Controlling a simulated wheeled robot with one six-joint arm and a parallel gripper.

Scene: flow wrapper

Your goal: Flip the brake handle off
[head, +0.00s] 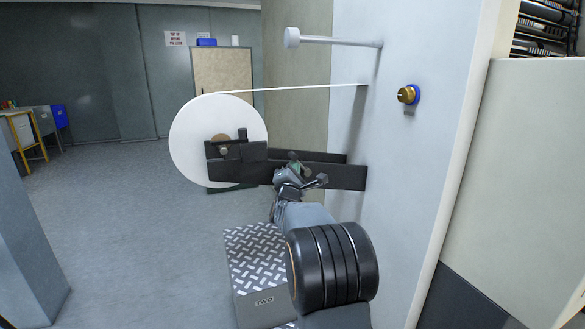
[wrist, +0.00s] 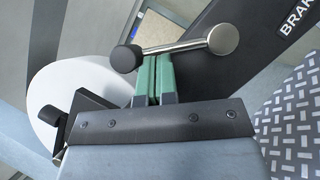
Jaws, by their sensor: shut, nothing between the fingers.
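The brake handle (wrist: 190,46) shows in the wrist view as a short metal bar with a round steel hub at its right end and a black ball knob (wrist: 126,58) at its left end. It sits at a dark bracket arm (head: 345,177), whose side reads "BRAK", cut off by the frame edge. My gripper (wrist: 155,62) has green fingers, shut together with nothing between them. The fingertips are right at the bar, between knob and hub; I cannot tell whether they touch it. In the head view my gripper (head: 294,164) is in front of the bracket arm and partly hides the handle area.
A white film roll (head: 195,135) hangs at the left end of the bracket arm, its film running right to the white machine panel (head: 425,170). A roller bar (head: 335,41) and a gold-and-blue knob (head: 407,95) stick out of the panel. The floor at left is open.

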